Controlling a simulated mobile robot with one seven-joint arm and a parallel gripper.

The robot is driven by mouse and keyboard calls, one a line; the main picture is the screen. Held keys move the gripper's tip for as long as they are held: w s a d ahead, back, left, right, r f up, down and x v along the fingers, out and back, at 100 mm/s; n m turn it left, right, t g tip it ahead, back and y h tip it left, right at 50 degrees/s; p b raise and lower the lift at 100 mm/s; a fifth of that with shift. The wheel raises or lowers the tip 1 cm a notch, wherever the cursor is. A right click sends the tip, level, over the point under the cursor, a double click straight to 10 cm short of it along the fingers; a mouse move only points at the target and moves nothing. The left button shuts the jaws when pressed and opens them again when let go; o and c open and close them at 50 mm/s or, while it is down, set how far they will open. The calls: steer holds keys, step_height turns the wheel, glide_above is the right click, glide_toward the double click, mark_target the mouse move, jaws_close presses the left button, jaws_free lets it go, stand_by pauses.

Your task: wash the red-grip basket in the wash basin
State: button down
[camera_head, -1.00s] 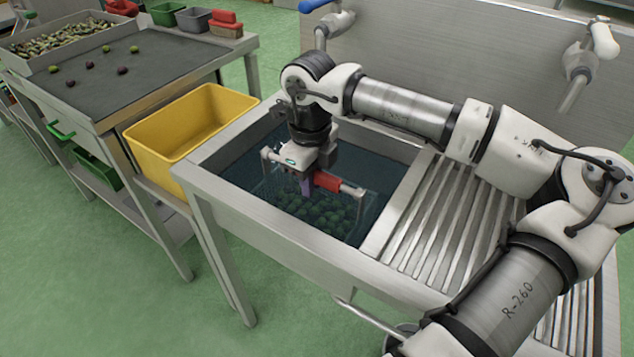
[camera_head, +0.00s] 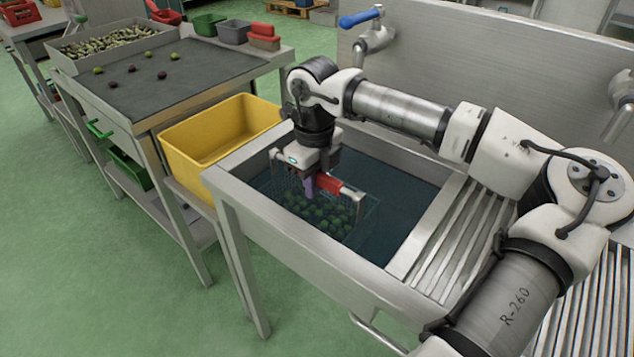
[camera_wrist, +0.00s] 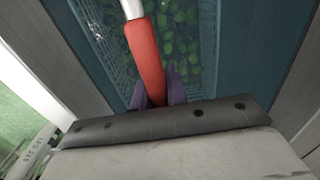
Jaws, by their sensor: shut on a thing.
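The wash basin (camera_head: 318,268) is a steel sink with dark bluish water. The wire-mesh basket (camera_head: 352,232) stands upright in it, on the left side, with green olives inside and its lower part in the water. Its handle has a red grip (camera_head: 329,185) above the water. My gripper (camera_head: 309,187) points down and is shut on the red grip. In the wrist view the purple fingers (camera_wrist: 158,95) sit either side of the red grip (camera_wrist: 147,58), with mesh and olives below. Whether the basket touches the basin floor cannot be seen.
A yellow tub (camera_head: 212,138) stands just left of the basin. Beyond it is a sorting table (camera_head: 180,85) with scattered olives. A ribbed drainboard (camera_head: 455,235) lies right of the basin, under my arm. A blue-handled tap (camera_head: 365,25) is on the backsplash. Open water lies right of the basket.

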mark_target(331, 178)
steer(key=shift+s+d+b, duration=0.15)
steer(key=shift+s+d, duration=0.6)
steer(key=shift+d, duration=0.3)
steer(key=shift+s+d+b, duration=0.15)
steer(key=shift+s+d, duration=0.6)
steer(key=shift+d, duration=0.25)
steer(key=shift+s+d+b, duration=0.15)
steer(key=shift+s+d, duration=0.6)
steer(key=shift+d, duration=0.3)
steer(key=shift+w+a+b, duration=0.1)
steer(key=shift+w+a, duration=0.7)
steer(key=shift+a, duration=0.3)
steer(key=shift+w+a+b, duration=0.15)
steer(key=shift+w+a, duration=0.6)
steer(key=shift+a, duration=0.3)
steer(key=shift+w+a+b, duration=0.1)
steer(key=shift+w+a, duration=0.7)
steer(key=shift+a, duration=0.3)
steer(key=shift+s+d, duration=0.6)
steer(key=shift+d, duration=0.25)
steer(key=shift+s+d, duration=0.6)
steer(key=shift+d, duration=0.2)
steer(key=shift+r, duration=0.2)
